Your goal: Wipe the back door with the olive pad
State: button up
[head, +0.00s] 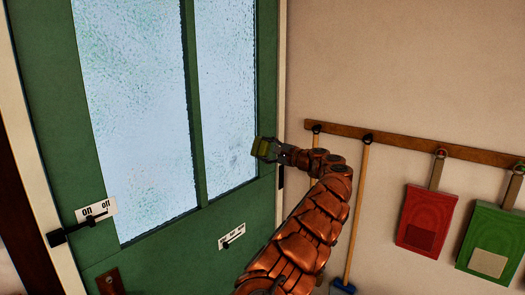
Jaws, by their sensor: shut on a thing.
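The back door (224,218) is green with two tall textured glass panes (137,100), and it fills the left half of the head view. My gripper (267,149) is at the right edge of the right-hand pane (229,95). It is shut on the olive pad (261,146), a small block held at the door side of the jaws. The pad overlaps the door's right frame in the picture; I cannot tell whether it touches the door. A faint greyish smudge (236,158) shows on the right-hand pane, just left of the pad.
A black latch (75,229) and white label plates (232,236) are on the door. The upper wall is bare.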

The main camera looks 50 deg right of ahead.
jog(key=shift+s, duration=0.15)
jog(key=shift+s+b, duration=0.4)
jog(key=shift+s, duration=1.1)
jog(key=shift+w+a, duration=0.1)
